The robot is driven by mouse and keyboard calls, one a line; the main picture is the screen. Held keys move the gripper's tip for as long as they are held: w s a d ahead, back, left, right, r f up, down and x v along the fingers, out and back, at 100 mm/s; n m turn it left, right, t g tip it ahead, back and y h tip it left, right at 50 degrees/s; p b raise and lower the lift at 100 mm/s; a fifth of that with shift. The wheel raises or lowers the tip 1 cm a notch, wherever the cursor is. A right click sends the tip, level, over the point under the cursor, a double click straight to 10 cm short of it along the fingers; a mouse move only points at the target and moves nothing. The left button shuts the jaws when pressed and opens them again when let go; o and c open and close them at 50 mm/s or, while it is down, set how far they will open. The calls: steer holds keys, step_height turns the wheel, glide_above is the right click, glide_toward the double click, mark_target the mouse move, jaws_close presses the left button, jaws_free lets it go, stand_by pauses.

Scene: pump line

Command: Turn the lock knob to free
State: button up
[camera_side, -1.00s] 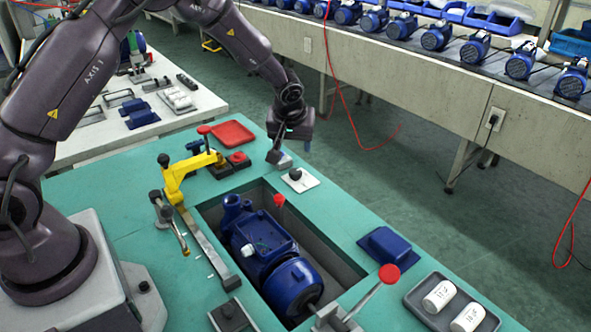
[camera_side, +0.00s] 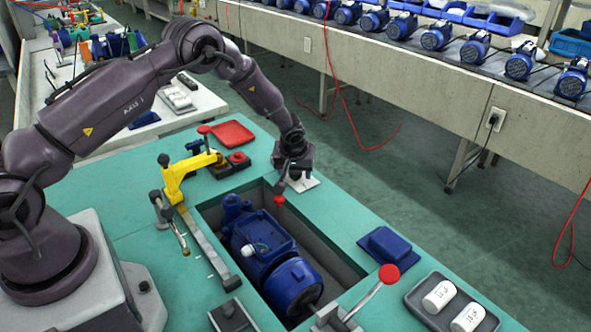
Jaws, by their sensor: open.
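The lock knob (camera_side: 296,175) is a small black knob on a white plate (camera_side: 307,184) at the far edge of the green bench, beyond the pit. My gripper (camera_side: 293,168) is low over the plate with its jaws open, its fingers around or just beside the knob. The fingers and the gripper body hide most of the knob, so I cannot tell its turn angle or whether a finger touches it.
A red-tipped lever (camera_side: 279,199) stands close in front of my gripper. The blue pump (camera_side: 262,240) lies in the pit. A yellow clamp (camera_side: 180,175), red tray (camera_side: 231,134) and blue block (camera_side: 386,243) are nearby. A second red-knobbed lever (camera_side: 389,274) stands at the front right.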

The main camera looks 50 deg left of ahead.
steer(key=c, duration=0.9)
steer(key=shift+m, duration=0.3)
steer(key=m, duration=0.2)
steer(key=m+t+h, duration=0.1)
steer(key=m, duration=0.1)
steer(key=shift+a+h, duration=0.1)
steer(key=shift+h, duration=0.2)
steer(key=m+h, duration=0.1)
steer(key=m, duration=0.3)
steer(key=shift+s+m+h, duration=0.1)
steer(key=shift+m+h, duration=0.3)
steer(key=m+h, duration=0.1)
steer(key=m, duration=0.3)
steer(key=shift+a+m+h, duration=0.1)
steer(key=shift+m+h, duration=0.2)
steer(key=shift+h, duration=0.1)
steer(key=shift+m+g+h, duration=0.5)
steer(key=shift+m, duration=1.4)
